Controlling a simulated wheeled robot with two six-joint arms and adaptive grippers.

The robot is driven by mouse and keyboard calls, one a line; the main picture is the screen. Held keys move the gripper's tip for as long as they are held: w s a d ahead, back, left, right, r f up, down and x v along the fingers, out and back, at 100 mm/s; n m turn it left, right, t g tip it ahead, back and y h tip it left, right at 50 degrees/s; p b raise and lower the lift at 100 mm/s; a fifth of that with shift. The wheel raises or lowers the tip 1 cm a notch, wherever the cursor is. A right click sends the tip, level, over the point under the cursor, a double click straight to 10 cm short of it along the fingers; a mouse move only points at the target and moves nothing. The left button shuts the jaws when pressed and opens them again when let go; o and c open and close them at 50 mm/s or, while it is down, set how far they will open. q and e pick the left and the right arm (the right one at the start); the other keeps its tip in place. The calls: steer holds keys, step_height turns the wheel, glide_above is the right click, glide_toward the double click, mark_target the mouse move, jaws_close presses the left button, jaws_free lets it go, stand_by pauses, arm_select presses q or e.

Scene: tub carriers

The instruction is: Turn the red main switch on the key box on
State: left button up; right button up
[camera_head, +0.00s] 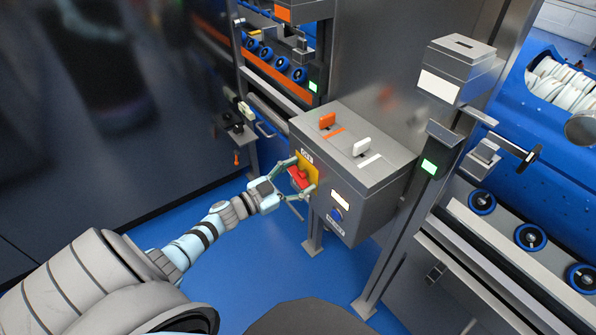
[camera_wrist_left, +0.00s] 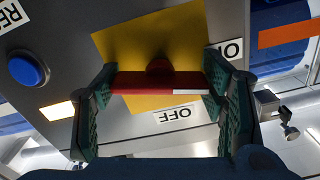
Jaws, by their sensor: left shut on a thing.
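The red main switch (camera_head: 297,178) sits on a yellow plate (camera_head: 312,172) on the front of the grey key box (camera_head: 376,212). In the left wrist view the red handle (camera_wrist_left: 140,84) lies level across the yellow plate (camera_wrist_left: 125,45), its white stripe at the right end. That end lies below the partly hidden ON label (camera_wrist_left: 233,49); the OFF label (camera_wrist_left: 178,115) is below the handle. My left gripper (camera_head: 302,177) is shut on the handle, one finger at each end; it fills the wrist view's sides (camera_wrist_left: 160,88). My right gripper is out of view.
The box top carries an orange key (camera_head: 327,120) and a white key (camera_head: 361,147). A blue button (camera_head: 337,214) sits right of the switch, below a lit panel (camera_head: 340,200). Steel posts and roller tracks flank the box. Blue floor (camera_head: 262,245) is open below.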

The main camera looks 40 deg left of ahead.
arm_select(q)
steer(key=shift+f+n+p, duration=0.15)
steer(key=shift+n+p, duration=0.45)
steer(key=shift+n, duration=1)
steer(key=o, duration=1.2)
steer(key=shift+c, duration=0.2)
steer(key=shift+s, duration=0.1)
steer(key=shift+s+a, duration=0.15)
steer(key=shift+s, duration=0.25)
steer(key=v, duration=1.1)
